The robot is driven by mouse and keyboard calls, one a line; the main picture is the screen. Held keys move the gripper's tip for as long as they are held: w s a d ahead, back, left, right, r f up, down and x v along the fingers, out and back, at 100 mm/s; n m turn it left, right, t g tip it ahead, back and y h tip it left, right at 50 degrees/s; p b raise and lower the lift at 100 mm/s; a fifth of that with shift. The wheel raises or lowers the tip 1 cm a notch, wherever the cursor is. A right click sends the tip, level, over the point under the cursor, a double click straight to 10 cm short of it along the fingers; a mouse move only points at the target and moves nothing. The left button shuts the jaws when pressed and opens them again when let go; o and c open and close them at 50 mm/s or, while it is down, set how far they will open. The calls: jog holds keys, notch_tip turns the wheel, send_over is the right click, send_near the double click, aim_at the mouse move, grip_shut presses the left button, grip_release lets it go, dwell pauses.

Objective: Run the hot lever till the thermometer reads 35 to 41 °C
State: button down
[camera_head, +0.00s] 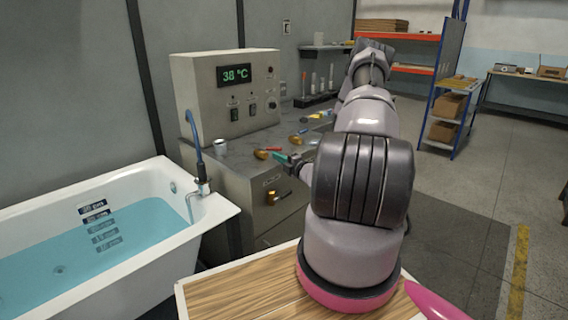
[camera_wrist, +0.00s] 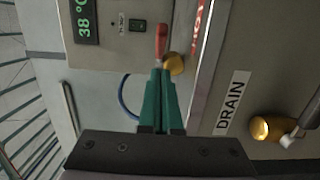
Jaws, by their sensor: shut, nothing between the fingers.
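The thermometer display (camera_head: 234,74) on the grey control box reads 38 °C in green digits; it also shows sideways in the wrist view (camera_wrist: 84,20). The hot lever has a red handle (camera_wrist: 160,40) and a brass hub (camera_wrist: 174,64), beside a red "HOT" label (camera_wrist: 200,22). In the head view its red handle (camera_head: 274,150) lies over the bench top. My gripper (camera_wrist: 159,72) has green fingers, shut with nothing between them. Its tips are at or very near the lever; I cannot tell whether they touch. It also shows in the head view (camera_head: 281,157).
A white bathtub (camera_head: 215,214) with bluish water stands at the left, fed by a blue hose (camera_head: 193,130). A brass drain lever (camera_wrist: 260,128) sits by the "DRAIN" label (camera_wrist: 232,103). A small cup (camera_head: 220,147) and other levers are on the bench (camera_head: 238,164).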

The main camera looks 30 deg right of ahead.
aim_at(276, 150)
jog(key=shift+w+d, duration=0.75)
jog(key=shift+w, duration=0.35)
jog(key=shift+w+d+n+y, duration=0.15)
jog(key=shift+d+n+y, duration=0.3)
jog(key=shift+y, duration=0.35)
jog(key=shift+w+d+n+g+y, duration=0.3)
jog(key=shift+n+g+y, duration=0.25)
jog(key=shift+y, duration=0.15)
jog(key=n+y, duration=0.1)
jog(key=w+d+n+g+y, duration=0.1)
jog(key=y, duration=0.1)
jog(key=shift+w+g, duration=0.15)
jog(key=shift+g, duration=0.1)
jog(key=w+n+g+y, duration=0.1)
jog(key=n+g+y, duration=0.1)
jog(key=w+d+n+g+y, duration=0.1)
jog(key=g+y, duration=0.1)
jog(key=shift+w+d+n, duration=0.15)
jog(key=shift+w+n, duration=0.05)
jog(key=shift+n, duration=0.2)
jog(key=shift+w+d, duration=0.15)
jog(key=shift+w, duration=0.3)
